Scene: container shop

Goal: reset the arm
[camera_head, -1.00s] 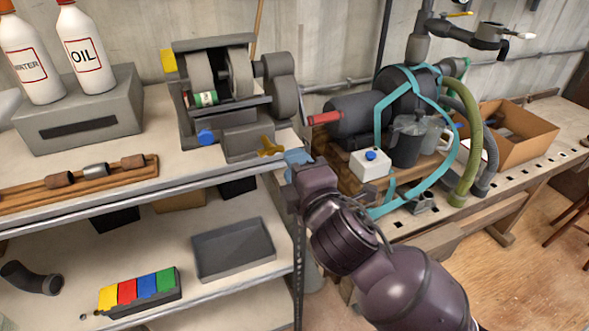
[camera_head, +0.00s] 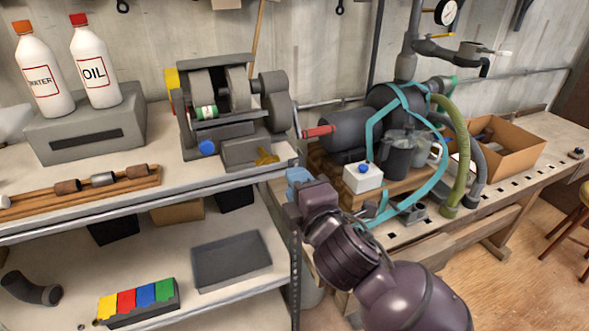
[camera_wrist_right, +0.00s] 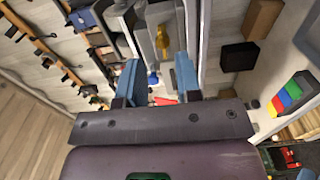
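My right arm comes in from the bottom of the head view. Its right gripper (camera_head: 297,178) has blue fingers and is by the right end of the shelf unit (camera_head: 225,180), close to the front edge of the top shelf. In the right wrist view the two blue fingers of this gripper (camera_wrist_right: 158,80) stand apart with nothing held between them. A yellow part shows beyond the gap. My left gripper is in no view.
A grinder-like machine (camera_head: 228,105) stands on the top shelf behind the gripper. To the right, a workbench carries a pump (camera_head: 345,130) with hoses, a white box (camera_head: 363,177) and a cardboard box (camera_head: 505,148). The floor at the right (camera_head: 500,265) is mostly clear.

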